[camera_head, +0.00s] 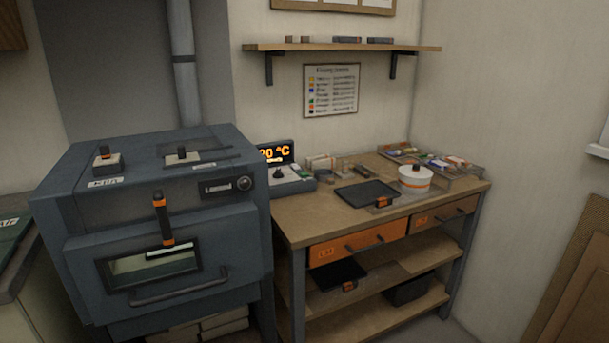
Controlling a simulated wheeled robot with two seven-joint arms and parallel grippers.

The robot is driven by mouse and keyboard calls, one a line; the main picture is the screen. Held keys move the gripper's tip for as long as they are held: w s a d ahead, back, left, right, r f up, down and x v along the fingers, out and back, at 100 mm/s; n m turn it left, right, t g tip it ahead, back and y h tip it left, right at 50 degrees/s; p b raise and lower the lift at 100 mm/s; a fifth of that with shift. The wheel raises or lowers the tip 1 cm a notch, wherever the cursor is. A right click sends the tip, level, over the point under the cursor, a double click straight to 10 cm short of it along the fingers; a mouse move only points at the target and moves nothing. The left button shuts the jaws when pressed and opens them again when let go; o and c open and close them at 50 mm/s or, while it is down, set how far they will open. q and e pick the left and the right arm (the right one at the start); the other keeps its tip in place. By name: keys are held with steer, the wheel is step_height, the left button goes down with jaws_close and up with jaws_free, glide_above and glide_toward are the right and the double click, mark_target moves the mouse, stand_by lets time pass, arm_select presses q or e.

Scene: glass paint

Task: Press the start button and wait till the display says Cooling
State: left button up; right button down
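A dark display (276,153) with orange digits stands at the left back of the workbench. It reads something like "20 °C", its left part cut off by the kiln, and the small line under it is not readable. Just in front of it is a small grey control box (292,183) with a dark knob or button on top; I cannot tell which part is the start button. A blue-grey kiln (150,220) stands at the left, its door shut, with a window and a bar handle. A small plate on it has unclear lettering. Neither of my grippers is in view.
The wooden workbench (300,228) holds a black tray (367,193), a white lidded pot (415,178) and a rack of coloured pieces (440,160). Orange-fronted drawers (357,243) are below. A wall shelf (345,47) hangs above. The floor at the front right looks clear.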

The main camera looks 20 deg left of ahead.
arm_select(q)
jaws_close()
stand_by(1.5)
